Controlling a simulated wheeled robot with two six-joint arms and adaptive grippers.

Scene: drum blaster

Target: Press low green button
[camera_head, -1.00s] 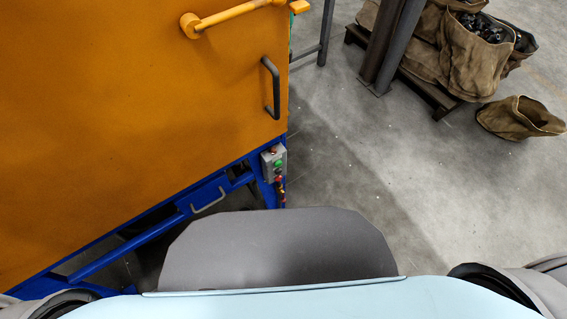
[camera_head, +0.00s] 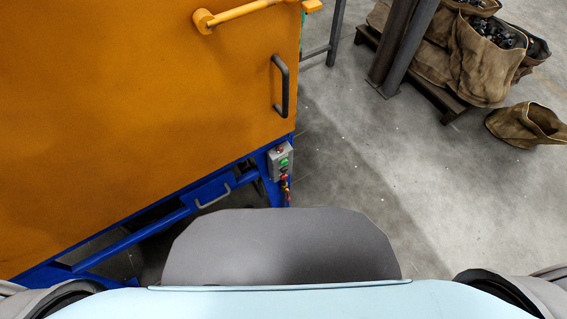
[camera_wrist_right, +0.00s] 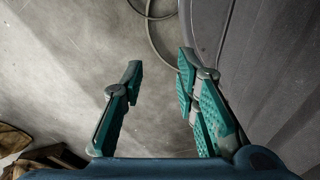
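The green button (camera_head: 284,162) is on a small grey control box (camera_head: 280,161) at the lower right corner of the orange machine. A red button (camera_head: 283,170) sits just below it on the same box. My right gripper (camera_wrist_right: 160,75) is open and empty in the right wrist view, with its teal padded fingers apart above the grey floor. It is not in the head view, so its distance from the box cannot be told. My left gripper is not in view.
The orange machine (camera_head: 130,90) has a dark handle (camera_head: 283,85) and a blue frame (camera_head: 160,228). Brown sacks (camera_head: 485,55) on a pallet and a lone sack (camera_head: 526,124) stand at the upper right, beside a steel post (camera_head: 400,45). The floor (camera_head: 390,160) between is clear.

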